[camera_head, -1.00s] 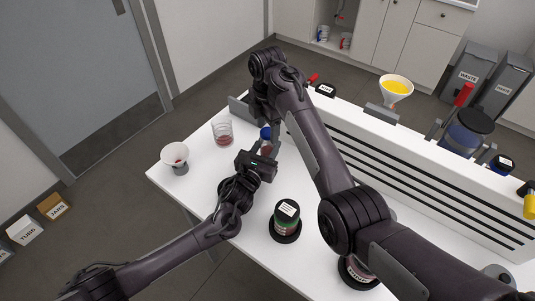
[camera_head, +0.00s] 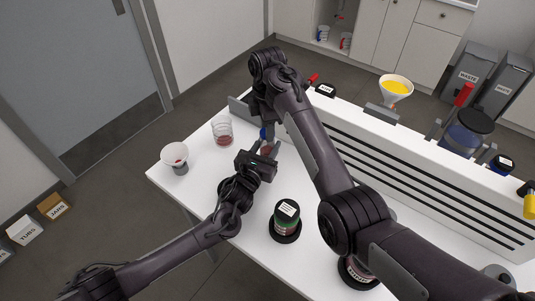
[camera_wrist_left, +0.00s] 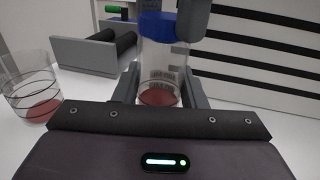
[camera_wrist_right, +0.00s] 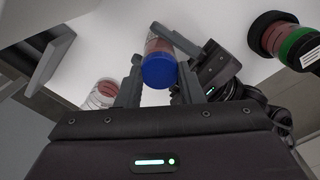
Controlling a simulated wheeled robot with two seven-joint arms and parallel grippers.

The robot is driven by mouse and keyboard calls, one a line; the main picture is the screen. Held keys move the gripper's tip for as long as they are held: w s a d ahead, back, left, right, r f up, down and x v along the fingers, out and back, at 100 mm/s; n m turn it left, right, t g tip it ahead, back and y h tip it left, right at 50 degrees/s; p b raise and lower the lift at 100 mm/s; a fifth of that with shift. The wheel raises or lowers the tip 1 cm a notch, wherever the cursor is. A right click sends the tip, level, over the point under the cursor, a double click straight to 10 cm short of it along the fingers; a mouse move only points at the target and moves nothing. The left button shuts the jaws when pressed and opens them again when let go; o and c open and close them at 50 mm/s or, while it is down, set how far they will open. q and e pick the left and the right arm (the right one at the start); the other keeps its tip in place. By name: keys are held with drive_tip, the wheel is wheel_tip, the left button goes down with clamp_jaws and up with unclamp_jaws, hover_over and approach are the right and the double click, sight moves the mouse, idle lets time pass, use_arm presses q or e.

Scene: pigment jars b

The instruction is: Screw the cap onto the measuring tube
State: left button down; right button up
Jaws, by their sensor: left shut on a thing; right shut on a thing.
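The measuring tube (camera_wrist_left: 160,72) is clear with red contents at its base, upright in the left wrist view. My left gripper (camera_head: 268,150) is shut around its lower part; its fingers flank the tube in the left wrist view (camera_wrist_left: 158,92). The blue cap (camera_wrist_left: 162,26) sits at the tube's top, also seen in the head view (camera_head: 263,133) and the right wrist view (camera_wrist_right: 158,71). My right gripper (camera_wrist_right: 158,88) is shut on the cap from above. In the head view it is mostly hidden by my right arm. The threads are hidden.
A glass beaker with red liquid (camera_head: 222,131) and a white funnel (camera_head: 174,153) stand left of the tube. A green-banded jar (camera_head: 287,219) stands nearer on the white table. A slotted raised panel (camera_head: 400,165) runs along the right. Bare table lies between beaker and jar.

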drive_tip(key=m, duration=1)
drive_tip(key=o, duration=1.1)
drive_tip(key=shift+r, duration=2.25)
drive_tip(key=shift+c, duration=0.3)
